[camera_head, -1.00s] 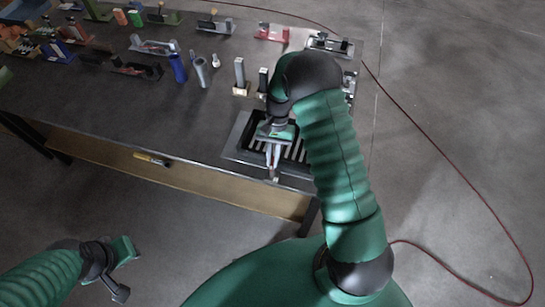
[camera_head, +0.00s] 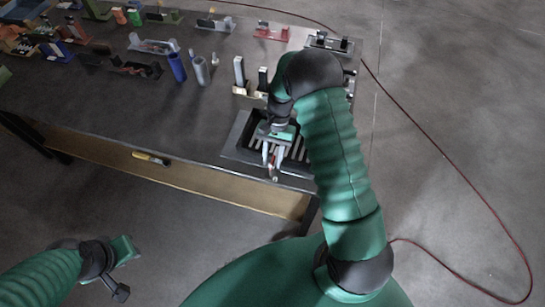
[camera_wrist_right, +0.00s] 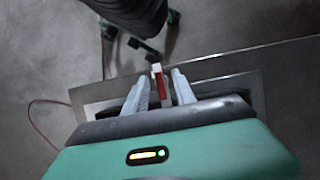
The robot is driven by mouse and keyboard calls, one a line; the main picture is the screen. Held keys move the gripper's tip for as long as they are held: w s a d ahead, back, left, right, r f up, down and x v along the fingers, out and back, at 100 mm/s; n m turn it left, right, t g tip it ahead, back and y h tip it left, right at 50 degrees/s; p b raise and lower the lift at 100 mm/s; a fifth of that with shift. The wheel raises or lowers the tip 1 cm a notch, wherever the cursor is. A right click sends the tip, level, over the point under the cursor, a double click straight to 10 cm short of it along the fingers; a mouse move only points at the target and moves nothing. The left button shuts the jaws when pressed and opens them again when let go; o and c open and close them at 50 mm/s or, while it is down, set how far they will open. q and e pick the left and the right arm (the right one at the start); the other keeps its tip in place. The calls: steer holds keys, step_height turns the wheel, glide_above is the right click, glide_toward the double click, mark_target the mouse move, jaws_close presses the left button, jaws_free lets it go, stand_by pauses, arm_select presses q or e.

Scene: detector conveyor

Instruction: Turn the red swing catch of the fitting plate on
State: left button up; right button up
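My right gripper (camera_head: 271,163) points down at the front right of the table, over the near edge of a dark framed plate with pale slats (camera_head: 240,143). In the right wrist view, its two grey fingers (camera_wrist_right: 160,92) stand apart. A narrow upright piece with a white top and red side, seemingly the red swing catch (camera_wrist_right: 160,80), shows between the fingertips; I cannot tell whether they touch it. My arm and gripper hide part of the plate. My left gripper (camera_head: 121,270) is at the lower left, away from the table; its opening is unclear.
Upright blue (camera_head: 177,68) and grey (camera_head: 200,71) cylinders stand left of my right arm. A red bracket (camera_head: 271,31) and several fixtures lie farther back. A yellow-handled tool (camera_head: 150,159) lies on the shelf below. A red cable (camera_head: 440,150) runs across the floor at right.

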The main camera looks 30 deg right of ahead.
steer(key=shift+w+d+r, duration=0.15)
steer(key=shift+r, duration=0.1)
steer(key=b+v, duration=0.2)
steer(key=v, duration=1.4)
steer(key=shift+d, duration=0.1)
